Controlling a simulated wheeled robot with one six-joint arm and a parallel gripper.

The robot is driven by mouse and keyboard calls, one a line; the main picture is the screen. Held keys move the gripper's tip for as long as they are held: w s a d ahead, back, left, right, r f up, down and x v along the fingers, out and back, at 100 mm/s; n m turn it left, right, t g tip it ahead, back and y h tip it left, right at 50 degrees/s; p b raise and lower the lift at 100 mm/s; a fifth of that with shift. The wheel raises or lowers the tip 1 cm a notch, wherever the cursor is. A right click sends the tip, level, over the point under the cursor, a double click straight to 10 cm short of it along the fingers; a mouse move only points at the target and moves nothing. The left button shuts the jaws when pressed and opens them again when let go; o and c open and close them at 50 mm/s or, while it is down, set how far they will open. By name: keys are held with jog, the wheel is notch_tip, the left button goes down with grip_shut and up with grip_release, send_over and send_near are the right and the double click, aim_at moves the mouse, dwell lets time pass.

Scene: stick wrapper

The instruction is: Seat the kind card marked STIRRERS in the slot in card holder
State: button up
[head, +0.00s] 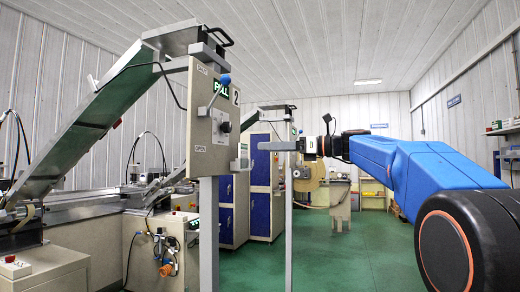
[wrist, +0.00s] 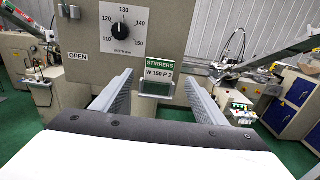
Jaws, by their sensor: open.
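The card marked STIRRERS (wrist: 159,70) has a green top band and a white lower part reading W 150 P 2. It stands upright, its lower edge at the grey card holder (wrist: 156,93) on the front of the panel; I cannot tell how deep it sits. My gripper (wrist: 159,77) is open, with one finger on each side of the card and a visible gap to both. In the head view my gripper (head: 264,146) is level, pointing left at the panel's right edge. There the card and holder are small and unclear.
The grey panel (wrist: 75,82) carries a dial (wrist: 122,30) and an OPEN label; in the head view the panel (head: 203,125) also has a blue-knobbed lever (head: 223,82). A grey post (head: 289,205) stands below my gripper. Green floor (head: 340,260) is clear at right.

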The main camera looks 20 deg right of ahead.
jog(key=shift+v, duration=2.35)
jog(key=s+a+f+n+g+h, duration=0.1)
jog(key=s+a+f+n+h, duration=0.25)
jog(key=s+f, duration=0.45)
jog(key=s+a+f+n+g+h, duration=0.2)
jog(key=s+a+f+n, duration=0.15)
jog(key=f, duration=0.85)
jog(key=s+a+f+n+g+h, duration=0.1)
jog(key=s+a+f+n+h, duration=0.25)
jog(key=f, duration=0.55)
jog(key=s+d+f+n+g+h, duration=0.1)
jog(key=s+d+f+n+h, duration=0.1)
jog(key=s+d+f+n, duration=0.2)
jog(key=s+d+f+n+h, duration=0.3)
jog(key=s+f+n, duration=0.7)
jog(key=s+f, duration=0.7)
notch_tip(320, 180, down, 5)
jog(key=shift+s+d+r+n+g+h, duration=0.15)
jog(key=shift+d+n+g+h, duration=0.15)
jog(key=shift+d+n+g, duration=0.1)
